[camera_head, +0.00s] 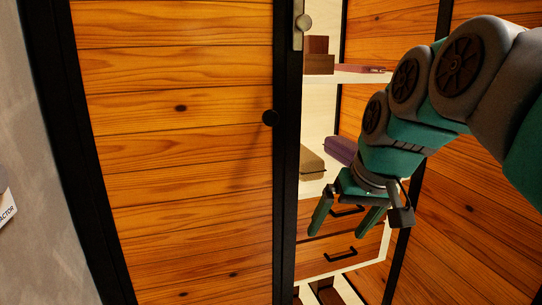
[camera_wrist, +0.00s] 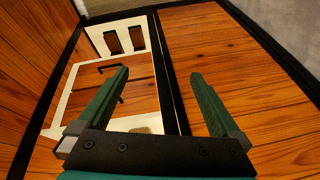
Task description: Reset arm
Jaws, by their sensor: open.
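My gripper (camera_head: 345,218) is open and empty, at the end of my green and grey arm, which reaches in from the right in the head view. Its two green fingers point down in front of a wooden cabinet with shelves and drawers. In the wrist view the gripper's fingers (camera_wrist: 155,88) stand wide apart with nothing between them. A drawer front (camera_head: 340,255) with dark handles lies behind the gripper in the head view. It also shows in the wrist view (camera_wrist: 138,88) beside the left finger.
Boxes (camera_head: 318,64) sit on the upper shelf (camera_head: 350,76). A tan box (camera_head: 312,163) and a purple item (camera_head: 340,150) rest on the lower shelf. A grey wall stands far left.

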